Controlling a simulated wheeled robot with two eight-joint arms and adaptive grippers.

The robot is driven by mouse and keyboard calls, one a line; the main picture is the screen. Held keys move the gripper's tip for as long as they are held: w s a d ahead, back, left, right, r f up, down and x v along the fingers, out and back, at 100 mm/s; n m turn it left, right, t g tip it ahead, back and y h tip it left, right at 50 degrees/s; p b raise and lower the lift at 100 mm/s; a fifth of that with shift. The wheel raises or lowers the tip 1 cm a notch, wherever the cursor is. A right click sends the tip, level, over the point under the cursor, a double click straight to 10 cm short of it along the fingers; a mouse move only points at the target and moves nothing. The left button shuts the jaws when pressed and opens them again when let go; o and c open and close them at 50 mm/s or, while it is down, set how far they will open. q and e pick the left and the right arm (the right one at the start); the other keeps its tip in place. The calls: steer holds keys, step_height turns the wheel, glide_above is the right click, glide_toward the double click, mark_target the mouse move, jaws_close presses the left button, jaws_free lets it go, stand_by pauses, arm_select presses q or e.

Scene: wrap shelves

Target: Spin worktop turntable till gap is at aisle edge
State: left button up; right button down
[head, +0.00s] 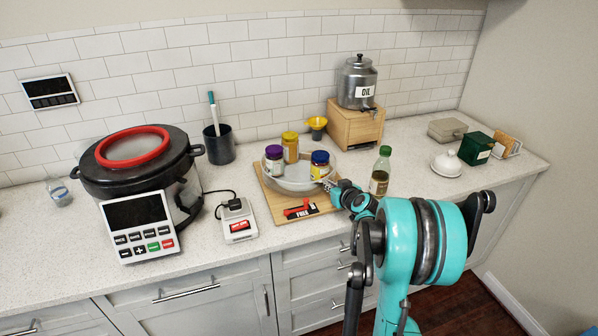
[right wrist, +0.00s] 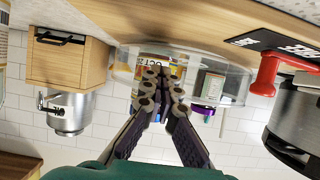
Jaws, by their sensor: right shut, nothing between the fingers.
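The turntable (head: 285,186) is a clear round tray on a wooden board (head: 262,198) near the counter's front. A purple-lidded jar (head: 274,160) stands at its left, a yellow-lidded jar (head: 290,147) at its back and a blue-lidded jar (head: 320,165) at its right. The front of the tray is bare. My right gripper (head: 331,186) is shut and empty at the tray's right front rim. In the upside-down right wrist view, its fingertips (right wrist: 161,82) overlap the clear wall (right wrist: 236,78) and a jar; contact is unclear. My left gripper is out of view.
A red lever on a black plate (head: 302,210) lies at the board's front. A green-capped bottle (head: 380,172) stands right of the tray. A small white device (head: 237,219) and a large cooker (head: 92,181) stand left. An oil dispenser (head: 357,82) stands behind.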

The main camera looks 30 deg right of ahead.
steer(key=shift+w, duration=0.1)
steer(key=shift+w+d, duration=0.15)
steer(key=shift+d, duration=1)
steer(key=shift+s+d, duration=0.3)
steer(key=shift+s, duration=0.55)
steer(key=shift+s+d, duration=0.25)
steer(key=shift+s, duration=0.6)
steer(key=v, duration=1.2)
